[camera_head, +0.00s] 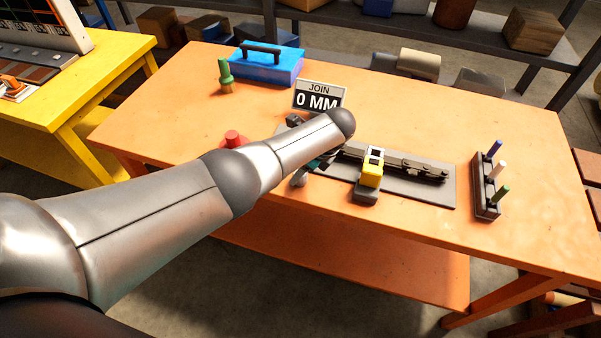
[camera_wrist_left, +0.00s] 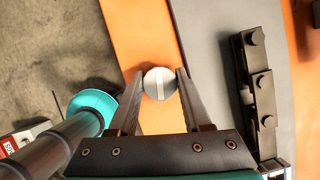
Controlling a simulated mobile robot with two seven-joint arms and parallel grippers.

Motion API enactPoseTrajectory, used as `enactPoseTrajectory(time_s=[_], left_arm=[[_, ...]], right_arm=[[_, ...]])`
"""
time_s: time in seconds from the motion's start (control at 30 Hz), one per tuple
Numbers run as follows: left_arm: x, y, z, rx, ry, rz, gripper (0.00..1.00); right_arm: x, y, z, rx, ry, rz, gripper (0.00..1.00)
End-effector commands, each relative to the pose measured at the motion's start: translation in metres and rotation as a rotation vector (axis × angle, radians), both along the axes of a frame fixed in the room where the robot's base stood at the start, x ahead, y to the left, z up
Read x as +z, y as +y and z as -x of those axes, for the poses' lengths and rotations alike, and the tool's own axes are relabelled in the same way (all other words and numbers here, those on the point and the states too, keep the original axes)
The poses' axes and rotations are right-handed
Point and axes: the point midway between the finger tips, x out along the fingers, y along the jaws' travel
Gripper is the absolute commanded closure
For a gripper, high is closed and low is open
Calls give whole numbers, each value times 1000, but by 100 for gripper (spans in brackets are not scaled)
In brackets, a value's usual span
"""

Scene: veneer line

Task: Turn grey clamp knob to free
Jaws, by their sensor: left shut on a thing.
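The grey clamp knob (camera_wrist_left: 153,84) is a round disc with a pale stripe across its face, running nearly upright in the left wrist view. My left gripper (camera_wrist_left: 169,80) has one finger on each side of the knob and is shut on it. In the head view my left arm reaches over the bench, and its forearm hides the knob and most of the gripper. A long dark clamp bar (camera_head: 397,161) lies on a grey plate (camera_head: 432,193). In the wrist view the bar (camera_wrist_left: 258,95) carries several dark round heads, right of the gripper. My right gripper is not in view.
On the orange bench (camera_head: 160,110) stand a "JOIN 0 MM" sign (camera_head: 318,96), a yellow device (camera_head: 372,175), a red button (camera_head: 232,138), a marker rack (camera_head: 484,200), a blue toolbox (camera_head: 268,66) and a green-handled brush (camera_head: 225,72). The bench's left part is clear.

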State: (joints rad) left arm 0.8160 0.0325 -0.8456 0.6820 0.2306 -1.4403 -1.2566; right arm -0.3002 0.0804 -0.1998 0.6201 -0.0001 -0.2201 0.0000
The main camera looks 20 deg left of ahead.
Motion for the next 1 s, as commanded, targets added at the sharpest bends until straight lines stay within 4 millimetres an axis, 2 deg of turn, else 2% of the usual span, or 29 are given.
enactPoseTrajectory(time_s=[0.4, 0.97, 1.0], left_arm=[[-1, 1, 0, 191, 1, -1, 100], [0, 1, 0, 220, -1, -2, 100], [0, 1, 0, 220, -1, -2, 48]], right_arm=[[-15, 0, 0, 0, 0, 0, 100], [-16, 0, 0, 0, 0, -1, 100], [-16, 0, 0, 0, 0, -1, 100]])
